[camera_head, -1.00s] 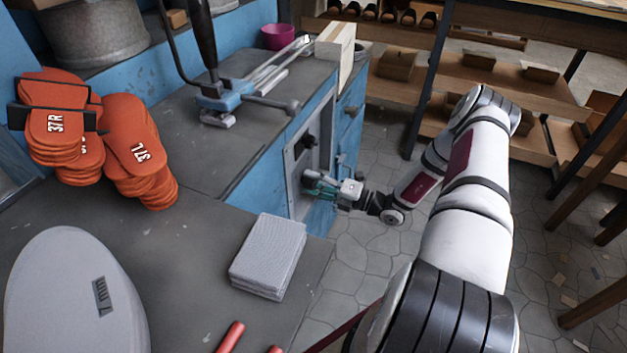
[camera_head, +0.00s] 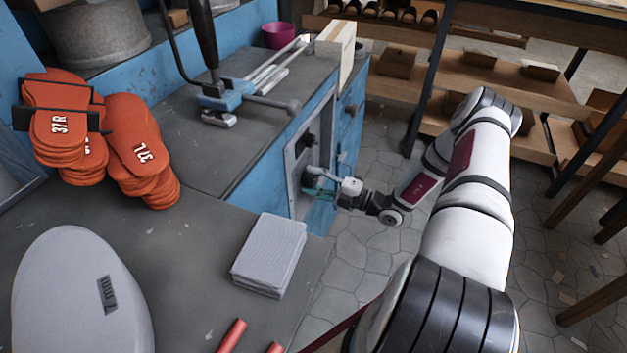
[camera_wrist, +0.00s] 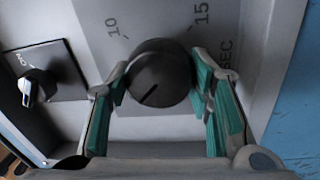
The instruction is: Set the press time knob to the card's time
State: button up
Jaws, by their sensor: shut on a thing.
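The press time knob (camera_wrist: 163,68) is a round dark knob with a pointer line, on a grey plate (camera_wrist: 185,22) marked 10, 15 and SEC in the wrist view. Its line points to the lower left in that view, away from both printed numbers. My gripper (camera_wrist: 160,88) has its teal fingers on either side of the knob and is shut on it. In the head view, my gripper (camera_head: 318,187) is at the blue press bench's front panel, and the fingers largely hide the knob. I cannot make out a card with a time in either view.
A dark switch (camera_wrist: 38,87) marked ON sits left of the knob. On the bench are orange sandal soles (camera_head: 135,145), a grey stack of sheets (camera_head: 268,252) and a large grey 7 mm piece (camera_head: 75,290). Stone floor (camera_head: 375,250) lies open beside the panel.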

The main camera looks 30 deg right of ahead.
jog(key=shift+d, duration=0.1)
jog(key=o, duration=1.1)
jog(key=shift+o, duration=0.2)
jog(key=v, duration=1.2)
